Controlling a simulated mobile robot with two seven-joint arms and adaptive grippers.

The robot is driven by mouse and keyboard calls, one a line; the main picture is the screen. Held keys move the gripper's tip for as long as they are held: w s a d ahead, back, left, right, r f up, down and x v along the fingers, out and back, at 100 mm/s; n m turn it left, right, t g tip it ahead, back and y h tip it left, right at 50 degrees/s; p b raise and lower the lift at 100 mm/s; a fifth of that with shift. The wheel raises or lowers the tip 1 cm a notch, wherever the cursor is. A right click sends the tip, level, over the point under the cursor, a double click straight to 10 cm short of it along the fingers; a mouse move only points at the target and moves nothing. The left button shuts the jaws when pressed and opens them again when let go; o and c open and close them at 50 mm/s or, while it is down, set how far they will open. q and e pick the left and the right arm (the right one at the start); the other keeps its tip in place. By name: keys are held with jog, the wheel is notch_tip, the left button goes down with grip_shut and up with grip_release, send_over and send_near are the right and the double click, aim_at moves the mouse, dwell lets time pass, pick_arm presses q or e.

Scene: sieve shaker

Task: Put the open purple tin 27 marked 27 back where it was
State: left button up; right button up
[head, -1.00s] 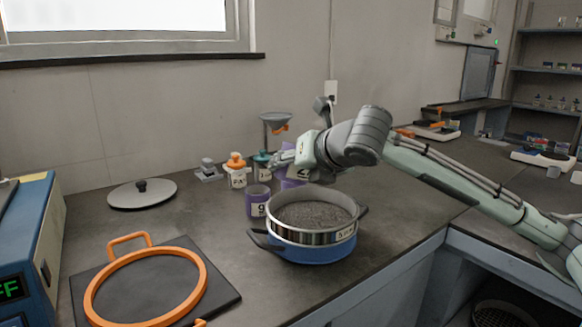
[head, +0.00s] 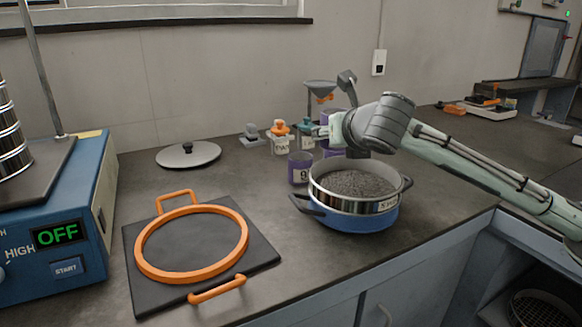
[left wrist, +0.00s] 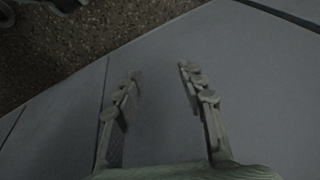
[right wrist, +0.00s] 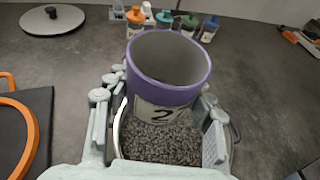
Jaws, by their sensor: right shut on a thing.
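The open purple tin 27 (right wrist: 170,65) is held in my right gripper (right wrist: 160,112), with its open top and part of its label, a "2", showing in the right wrist view. Its inside looks empty. Another purple tin marked 9 (head: 300,169) stands on the bench left of the sieve. The sieve (head: 353,204), full of dark grains, sits on a blue pan (head: 350,219). My left gripper (left wrist: 160,100) is open and empty over a plain grey surface.
Small bottles with orange (head: 280,129) and teal caps and a funnel stand (head: 320,88) are at the back. A grey lid (head: 188,155) lies left of them. An orange ring (head: 192,268) lies on a black plate. The blue shaker unit (head: 60,240) reads OFF.

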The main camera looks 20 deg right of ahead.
jog(key=w+a+f+b, duration=0.3)
jog(key=w+a, duration=0.3)
jog(key=a, duration=0.6)
jog(key=w+a+f+b, duration=0.2)
jog(key=w+a, duration=0.4)
jog(key=a, duration=0.5)
jog(key=b, duration=0.1)
send_over(258, 188)
jog(key=shift+m+h, duration=0.3)
notch_tip(258, 188, down, 7)
jog(key=shift+r, duration=0.15)
notch_tip(258, 188, down, 3)
jog(key=shift+f, duration=0.5)
pick_arm(q)
jog(key=a+v, duration=0.1)
jog(key=v, duration=0.8)
jog(key=shift+w+a+r+y, duration=0.15)
jog(key=shift+w+r+y, duration=0.1)
jog(key=shift+y, duration=0.15)
jog(key=shift+f, duration=0.1)
